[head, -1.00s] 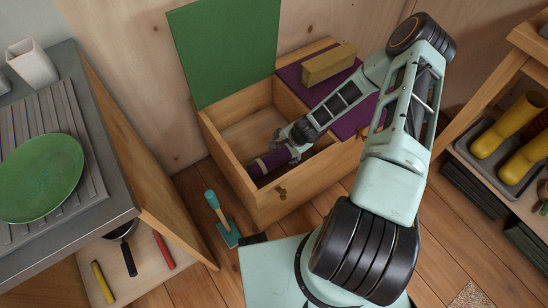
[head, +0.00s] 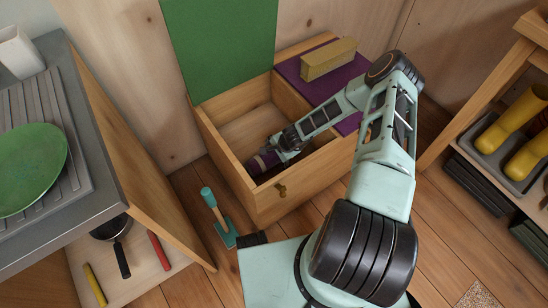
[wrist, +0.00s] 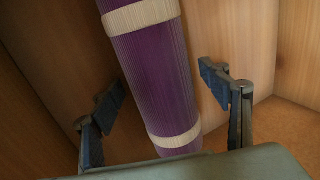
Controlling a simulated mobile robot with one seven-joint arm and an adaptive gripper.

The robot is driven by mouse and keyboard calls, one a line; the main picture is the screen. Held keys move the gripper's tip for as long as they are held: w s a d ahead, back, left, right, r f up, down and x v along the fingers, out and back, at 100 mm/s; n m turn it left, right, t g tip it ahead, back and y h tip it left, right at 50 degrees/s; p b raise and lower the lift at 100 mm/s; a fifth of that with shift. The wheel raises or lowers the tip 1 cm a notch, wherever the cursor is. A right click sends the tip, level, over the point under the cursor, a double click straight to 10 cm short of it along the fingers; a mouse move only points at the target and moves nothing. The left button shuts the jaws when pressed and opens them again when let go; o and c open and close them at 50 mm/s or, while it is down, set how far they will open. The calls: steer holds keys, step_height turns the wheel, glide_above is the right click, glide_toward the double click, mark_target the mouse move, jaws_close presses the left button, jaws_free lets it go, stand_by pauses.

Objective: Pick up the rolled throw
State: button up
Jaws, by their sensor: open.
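The rolled throw is a purple roll with two cream bands, lying inside the open wooden chest. In the wrist view the rolled throw (wrist: 155,75) runs from the top edge down between my gripper's fingers. My gripper (wrist: 168,108) is open, with one finger on each side of the roll and a visible gap to each. In the head view my gripper (head: 285,147) is down inside the chest compartment, and only the left end of the rolled throw (head: 256,164) shows; the rest is hidden by the gripper.
The chest (head: 262,205) has wooden walls close around my gripper and a raised green lid (head: 222,50). A tan block (head: 328,60) lies on the purple seat at right.

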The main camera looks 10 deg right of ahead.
steer(key=shift+w+a+f, duration=0.1)
steer(key=shift+w+f, duration=0.05)
steer(key=shift+f, duration=0.2)
steer(key=shift+c, duration=0.6)
steer(key=shift+r, duration=0.1)
steer(key=c, duration=1.4)
